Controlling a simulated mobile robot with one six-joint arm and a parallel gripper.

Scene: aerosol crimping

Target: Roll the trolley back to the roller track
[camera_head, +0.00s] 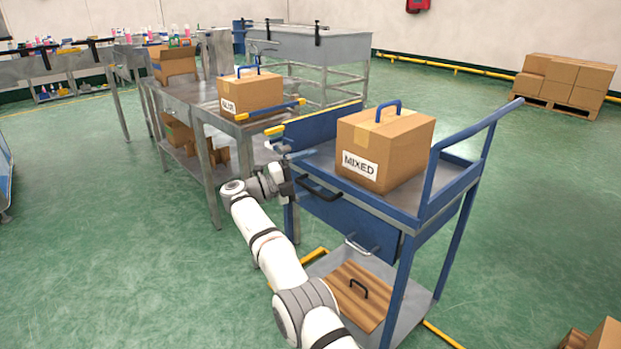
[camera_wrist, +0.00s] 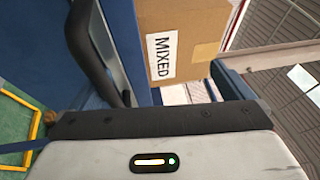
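The blue trolley (camera_head: 375,235) stands at the centre right, with its raised push handle at the right. A box marked MIXED (camera_head: 388,150) with a blue handle sits on its top; it also shows in the wrist view (camera_wrist: 185,40). My gripper (camera_head: 284,184) is at the trolley's left end, close to a black bar handle (camera_head: 318,188) on its side. That handle shows at the left of the wrist view (camera_wrist: 92,55). The fingers are not clear, and I cannot tell whether they touch it. A grey bench line (camera_head: 205,92) lies left of the trolley; its rollers are not clear.
Another labelled box (camera_head: 250,93) stands on the bench beside a blue bar with yellow ends (camera_head: 270,110). A wooden panel (camera_head: 352,295) lies on the trolley's lower shelf. Boxes on a pallet (camera_head: 565,82) stand at the back right.

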